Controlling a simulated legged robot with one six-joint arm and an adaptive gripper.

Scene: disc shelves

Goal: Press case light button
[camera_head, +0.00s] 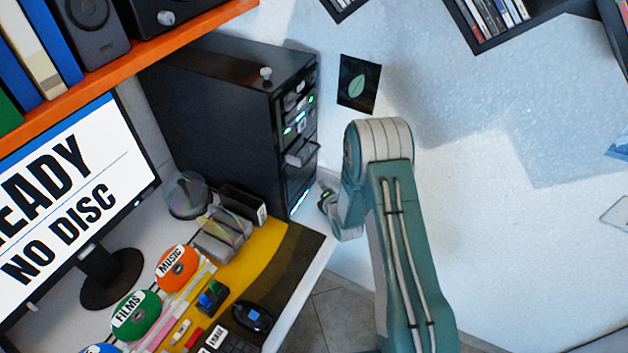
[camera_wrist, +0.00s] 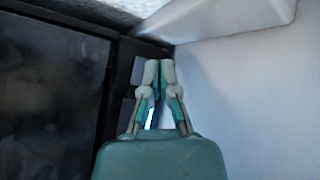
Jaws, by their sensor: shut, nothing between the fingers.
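The black computer case (camera_head: 225,105) stands upright on the desk in the head view. Its narrow front faces right, with green lights, a drive tray (camera_head: 302,152) sticking out and a pale lit strip low down. A small round knob (camera_head: 266,73) sits on its top; I cannot tell which part is the light button. My gripper (camera_head: 326,198) is beside the lower front of the case, partly hidden by my arm. In the wrist view my gripper (camera_wrist: 158,68) is shut and empty, its fingertips near a dark vertical edge; contact cannot be told.
A monitor (camera_head: 75,190) reads "READY NO DISC". An orange shelf (camera_head: 150,50) hangs above the desk. Labelled discs (camera_head: 178,268), a disc rack (camera_head: 222,235) and a mouse (camera_head: 251,317) lie in front of the case. The wall right of the arm is mostly clear.

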